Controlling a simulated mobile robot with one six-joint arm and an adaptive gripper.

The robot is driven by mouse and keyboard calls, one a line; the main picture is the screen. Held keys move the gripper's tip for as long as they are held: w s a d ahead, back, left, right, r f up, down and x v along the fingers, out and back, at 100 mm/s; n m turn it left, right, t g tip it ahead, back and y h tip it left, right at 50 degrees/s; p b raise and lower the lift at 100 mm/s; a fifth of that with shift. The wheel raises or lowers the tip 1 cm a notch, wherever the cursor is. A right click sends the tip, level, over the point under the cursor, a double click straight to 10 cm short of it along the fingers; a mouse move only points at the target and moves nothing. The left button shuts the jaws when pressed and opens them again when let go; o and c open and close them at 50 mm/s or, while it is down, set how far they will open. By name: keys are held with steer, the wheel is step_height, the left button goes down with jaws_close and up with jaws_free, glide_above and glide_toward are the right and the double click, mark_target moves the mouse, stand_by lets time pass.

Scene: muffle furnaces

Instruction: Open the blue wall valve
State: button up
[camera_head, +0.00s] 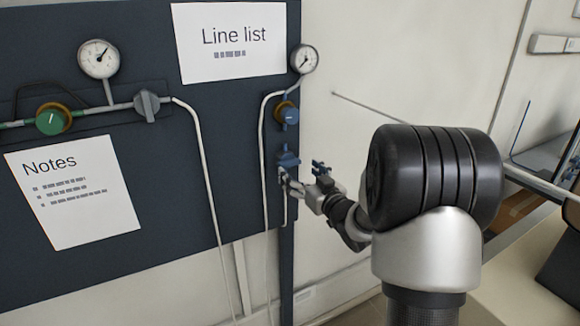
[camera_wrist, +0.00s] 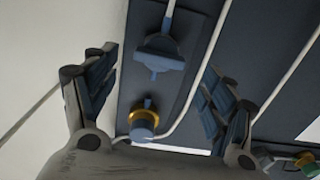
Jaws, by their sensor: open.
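The blue wall valve (camera_head: 287,160) sits low on the narrow dark panel, on a thin pipe below a blue knob. Whether a finger touches the valve cannot be told.
A blue regulator knob (camera_head: 288,114) with an orange ring and a gauge (camera_head: 304,59) sit above the valve. A green knob (camera_head: 52,119), another gauge (camera_head: 98,59), a grey knob (camera_head: 149,106) and pipes are on the left panel. Bare wall lies to the right.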

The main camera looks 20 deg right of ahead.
mark_target(291, 165)
steer(key=w, duration=0.6)
steer(key=shift+w+a+b, duration=0.15)
steer(key=shift+w+b, duration=0.05)
steer(key=shift+b, duration=0.15)
steer(key=c, duration=1.1)
